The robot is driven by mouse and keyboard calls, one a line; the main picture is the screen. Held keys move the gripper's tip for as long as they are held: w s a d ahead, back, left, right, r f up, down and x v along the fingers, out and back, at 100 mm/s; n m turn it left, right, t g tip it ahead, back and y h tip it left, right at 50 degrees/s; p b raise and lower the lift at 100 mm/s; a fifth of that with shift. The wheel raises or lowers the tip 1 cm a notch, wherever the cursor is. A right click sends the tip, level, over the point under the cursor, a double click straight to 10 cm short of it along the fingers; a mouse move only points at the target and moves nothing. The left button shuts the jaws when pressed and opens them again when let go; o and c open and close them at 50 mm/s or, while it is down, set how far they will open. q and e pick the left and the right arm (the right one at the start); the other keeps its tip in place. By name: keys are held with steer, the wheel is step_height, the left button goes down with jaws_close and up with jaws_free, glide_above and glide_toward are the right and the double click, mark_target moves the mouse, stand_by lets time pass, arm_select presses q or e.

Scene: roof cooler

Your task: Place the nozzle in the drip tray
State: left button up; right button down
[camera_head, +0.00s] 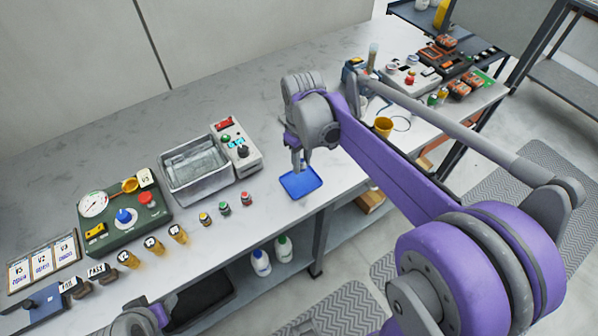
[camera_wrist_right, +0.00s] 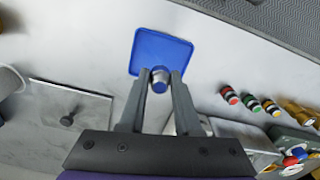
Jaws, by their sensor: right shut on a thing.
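The drip tray, a shallow blue square tray (camera_head: 300,182), lies on the grey bench near its front edge. It also shows in the right wrist view (camera_wrist_right: 160,50). My right gripper (camera_head: 300,163) points down above the tray. In the right wrist view its fingers (camera_wrist_right: 159,78) are shut on the nozzle (camera_wrist_right: 160,80), a small silver and blue round piece. The nozzle overlaps the tray's near part in that view; I cannot tell whether it touches. In the head view the nozzle is hard to make out. My left gripper is out of view; only part of my left arm shows at the bottom left.
Three small capped parts (camera_head: 224,208) stand left of the tray. Behind them are a metal basin (camera_head: 195,168) and a control box (camera_head: 237,148). A green gauge panel (camera_head: 122,214) stands farther left.

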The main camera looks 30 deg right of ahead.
mark_target(301, 182)
steer(key=shift+w+f, duration=0.1)
steer(key=shift+f, duration=2.8)
steer(key=shift+f+b, duration=0.2)
steer(key=shift+b, duration=0.1)
steer(key=c, duration=0.6)
jaws_free()
steer(key=shift+r, duration=0.1)
